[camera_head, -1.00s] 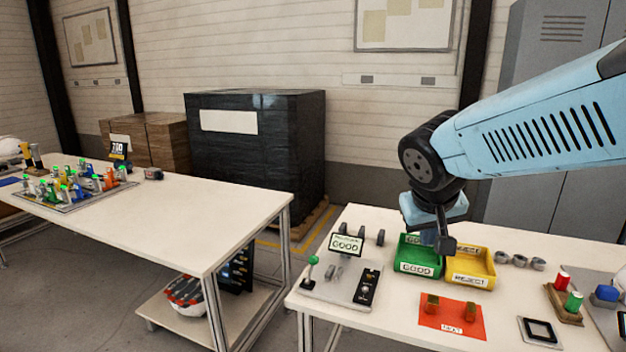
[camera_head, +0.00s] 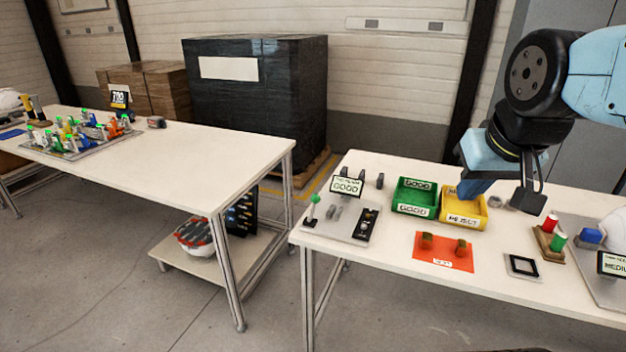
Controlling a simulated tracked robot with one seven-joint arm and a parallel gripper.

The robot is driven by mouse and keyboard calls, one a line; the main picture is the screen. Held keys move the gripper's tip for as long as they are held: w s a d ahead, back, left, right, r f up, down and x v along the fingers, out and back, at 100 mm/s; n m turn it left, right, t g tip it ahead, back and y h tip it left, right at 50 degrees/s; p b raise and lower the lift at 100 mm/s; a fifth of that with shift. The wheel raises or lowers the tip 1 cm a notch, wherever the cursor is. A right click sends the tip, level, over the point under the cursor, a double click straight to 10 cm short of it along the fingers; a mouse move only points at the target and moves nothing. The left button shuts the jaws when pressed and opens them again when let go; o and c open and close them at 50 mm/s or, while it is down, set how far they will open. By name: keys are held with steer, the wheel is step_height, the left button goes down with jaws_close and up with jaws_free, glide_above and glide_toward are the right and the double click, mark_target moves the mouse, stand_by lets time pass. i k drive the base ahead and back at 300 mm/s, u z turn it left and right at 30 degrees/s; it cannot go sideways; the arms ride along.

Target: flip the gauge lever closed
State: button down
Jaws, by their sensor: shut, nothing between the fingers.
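The gauge (camera_head: 345,225) is a grey plate near the left end of the right-hand table, with a small display reading GOOD (camera_head: 347,186). Its lever (camera_head: 312,210) has a green knob and stands roughly upright at the plate's left side. Small grey parts sit in the middle of the plate, too small to make out. My gripper (camera_head: 469,194) is well right of the gauge, over or in front of the yellow REJECT bin. It is shut and empty, and apart from the lever.
The green GOOD bin (camera_head: 404,208) and yellow REJECT bin (camera_head: 463,221) stand right of the gauge. An orange mat (camera_head: 442,262) with two brownish parts lies in front. Red and green cylinders (camera_head: 549,224) stand further right. A gap separates the left table (camera_head: 200,178).

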mark_target(315, 198)
steer(key=k, duration=1.05)
steer(key=u, duration=0.5)
steer(key=i, duration=1.8)
steer(key=z, duration=0.55)
